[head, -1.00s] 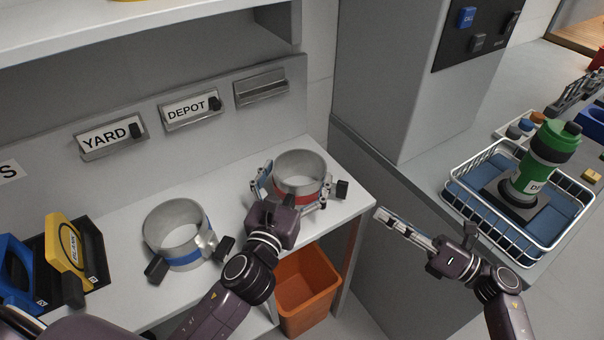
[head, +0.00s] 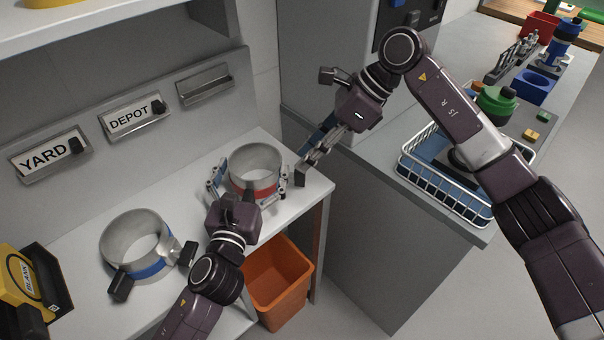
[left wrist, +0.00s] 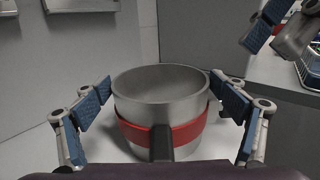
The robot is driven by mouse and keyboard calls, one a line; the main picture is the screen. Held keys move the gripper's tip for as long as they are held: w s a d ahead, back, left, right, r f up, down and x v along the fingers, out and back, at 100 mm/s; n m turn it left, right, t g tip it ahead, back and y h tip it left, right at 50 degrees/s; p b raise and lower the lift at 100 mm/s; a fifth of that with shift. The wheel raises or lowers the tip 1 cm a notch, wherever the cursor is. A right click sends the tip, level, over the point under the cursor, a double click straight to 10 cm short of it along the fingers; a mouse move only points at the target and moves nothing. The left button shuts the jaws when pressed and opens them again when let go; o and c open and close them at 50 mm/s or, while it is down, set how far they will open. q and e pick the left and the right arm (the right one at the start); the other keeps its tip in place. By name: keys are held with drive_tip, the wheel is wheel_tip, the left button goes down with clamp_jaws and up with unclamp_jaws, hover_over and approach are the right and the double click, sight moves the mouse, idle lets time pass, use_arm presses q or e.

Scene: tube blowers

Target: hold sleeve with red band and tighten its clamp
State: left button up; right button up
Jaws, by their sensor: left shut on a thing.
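The metal sleeve with the red band (head: 255,160) stands upright at the right end of the shelf. It also shows in the left wrist view (left wrist: 160,92), with its red band (left wrist: 190,132) and a dark upright handle (left wrist: 160,143) in front. The clamp's knob on the right side is not clear; fingers crowd that spot.
A second sleeve with a blue band (head: 135,240) stands to the left, close to my left wrist. An orange bin (head: 278,275) is below the shelf edge. A white wire basket (head: 420,180) lies right, under my right arm. Wall holders labelled YARD (head: 45,155) and DEPOT (head: 133,118) are behind.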

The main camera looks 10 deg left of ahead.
drive_tip(key=w+d+r+t+h, duration=0.1)
drive_tip(key=w+d+r+h, duration=0.1)
drive_tip(key=d, duration=0.1)
approach(302, 186)
drive_tip(key=shift+h, duration=0.3)
drive_tip(key=a+f, duration=0.1)
drive_tip(key=f, duration=0.1)
drive_tip(key=a+f, duration=0.3)
drive_tip(key=f, duration=0.1)
drive_tip(key=shift+w+a, duration=0.15)
drive_tip(key=shift+w, duration=0.05)
clamp_jaws()
